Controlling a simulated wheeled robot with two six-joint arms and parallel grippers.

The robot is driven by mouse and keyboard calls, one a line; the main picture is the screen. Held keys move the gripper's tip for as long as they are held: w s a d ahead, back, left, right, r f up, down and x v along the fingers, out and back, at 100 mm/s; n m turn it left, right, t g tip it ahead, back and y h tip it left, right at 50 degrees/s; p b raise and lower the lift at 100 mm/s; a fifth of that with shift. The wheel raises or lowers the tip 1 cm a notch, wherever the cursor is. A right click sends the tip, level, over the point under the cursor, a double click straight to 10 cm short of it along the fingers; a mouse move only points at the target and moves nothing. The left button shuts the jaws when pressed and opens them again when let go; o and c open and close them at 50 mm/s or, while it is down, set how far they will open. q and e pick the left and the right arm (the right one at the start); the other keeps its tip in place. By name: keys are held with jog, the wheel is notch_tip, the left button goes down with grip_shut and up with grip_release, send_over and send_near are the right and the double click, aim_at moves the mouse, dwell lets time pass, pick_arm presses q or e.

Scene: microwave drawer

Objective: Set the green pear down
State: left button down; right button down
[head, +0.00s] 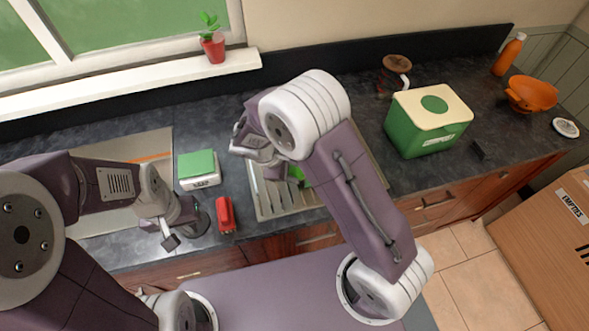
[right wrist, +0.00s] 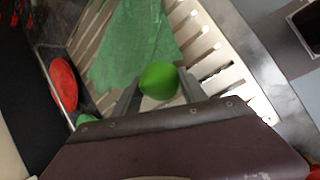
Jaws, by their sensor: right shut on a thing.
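The green pear (right wrist: 158,82) is between the two fingers of my right gripper (right wrist: 157,92) in the right wrist view. The gripper is shut on it, above a slotted pale drainer (right wrist: 205,44) with a green cloth-like piece (right wrist: 125,50) lying on it. I cannot tell how far the pear is above the drainer. In the head view my right arm covers much of the drainer (head: 264,205), and a bit of green shows beside the arm. My left gripper (head: 172,238) is low over the counter's front edge, left of a red object (head: 225,214); its jaw opening is unclear.
A white box with a green lid (head: 199,168) stands left of the drainer. A green compost bin (head: 426,125) with a cream lid stands to the right. Beyond are an orange bowl (head: 531,93) and an orange bottle (head: 509,54). A red oval thing (right wrist: 63,84) lies beside the drainer.

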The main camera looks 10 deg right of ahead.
jog(key=shift+w+a+f, duration=0.1)
jog(key=shift+w+f, duration=0.05)
jog(key=shift+f, duration=0.35)
jog(key=shift+f, duration=0.15)
jog(key=c, duration=0.6)
grip_release()
jog(key=shift+c, duration=0.2)
jog(key=shift+r, duration=0.4)
jog(key=v, duration=1.1)
jog(key=shift+a+r+b, duration=0.2)
jog(key=shift+a+b, duration=0.05)
jog(key=shift+b, duration=0.1)
jog(key=s+d+f+m+y, duration=0.5)
jog(key=s+d+m, duration=0.6)
jog(key=d+m, duration=0.1)
jog(key=shift+s+m+g+y, duration=0.4)
jog(key=shift+m, duration=0.2)
